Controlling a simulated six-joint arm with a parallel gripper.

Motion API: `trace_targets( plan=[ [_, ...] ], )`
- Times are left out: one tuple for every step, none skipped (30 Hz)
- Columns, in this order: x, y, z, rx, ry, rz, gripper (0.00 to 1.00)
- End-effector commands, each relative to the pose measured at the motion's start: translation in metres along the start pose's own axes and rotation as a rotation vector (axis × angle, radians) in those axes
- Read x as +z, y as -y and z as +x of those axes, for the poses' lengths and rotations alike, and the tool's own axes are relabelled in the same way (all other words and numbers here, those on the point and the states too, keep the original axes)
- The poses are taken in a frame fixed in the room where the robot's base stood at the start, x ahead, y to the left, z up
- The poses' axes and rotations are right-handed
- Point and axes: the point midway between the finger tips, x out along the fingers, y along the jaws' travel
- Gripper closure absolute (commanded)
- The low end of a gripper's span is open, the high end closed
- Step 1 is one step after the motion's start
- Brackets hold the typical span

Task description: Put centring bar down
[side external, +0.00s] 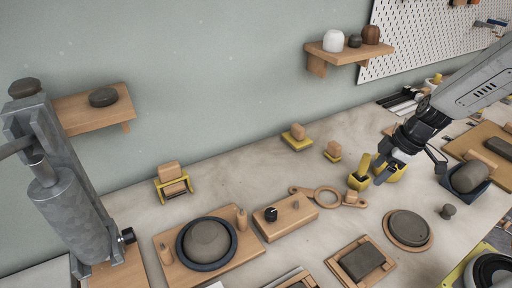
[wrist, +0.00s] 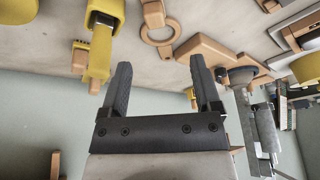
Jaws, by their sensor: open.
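A wooden bar with a ring in its middle (side external: 327,197), which looks like the centring bar, lies on the table in the side external view. Its ring also shows near the top of the wrist view (wrist: 160,31). My gripper (side external: 385,168) is to the right of the bar and above the table, by a yellow holder (side external: 358,175). In the wrist view my two dark fingers (wrist: 162,88) stand wide apart with nothing between them. In the side external view the yellow parts partly hide the fingertips.
A wooden block with a black knob (side external: 287,216) is left of the bar. A round dark disc on a wooden base (side external: 408,228) is in front of my gripper, and a dark cradle with a grey roll (side external: 467,180) is to its right.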

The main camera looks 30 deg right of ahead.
Motion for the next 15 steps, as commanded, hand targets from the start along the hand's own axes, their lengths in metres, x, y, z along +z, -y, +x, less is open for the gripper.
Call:
trace_targets(
  plan=[
    [0.0, 0.003, 0.0, 0.002, 0.011, 0.02, 0.19],
    [0.0, 0.005, 0.0, 0.004, 0.019, 0.037, 0.19],
    [0.0, 0.007, 0.001, 0.008, 0.029, 0.059, 0.19],
    [0.001, 0.009, 0.001, 0.011, 0.037, 0.079, 0.19],
    [0.001, 0.011, 0.001, 0.014, 0.046, 0.097, 0.19],
    [0.002, 0.014, 0.001, 0.019, 0.058, 0.124, 0.19],
    [0.002, 0.017, 0.001, 0.023, 0.066, 0.144, 0.19],
    [0.002, 0.018, 0.001, 0.028, 0.074, 0.164, 0.19],
    [0.002, 0.021, 0.001, 0.037, 0.083, 0.191, 0.19],
    [0.002, 0.022, 0.001, 0.043, 0.089, 0.211, 0.19],
    [0.003, 0.024, 0.001, 0.049, 0.095, 0.232, 0.19],
    [0.003, 0.027, 0.002, 0.057, 0.104, 0.258, 0.19],
    [0.003, 0.029, 0.002, 0.064, 0.11, 0.278, 0.19],
    [0.004, 0.03, 0.002, 0.071, 0.114, 0.298, 0.19],
    [0.004, 0.032, 0.001, 0.082, 0.119, 0.325, 0.19]
  ],
)
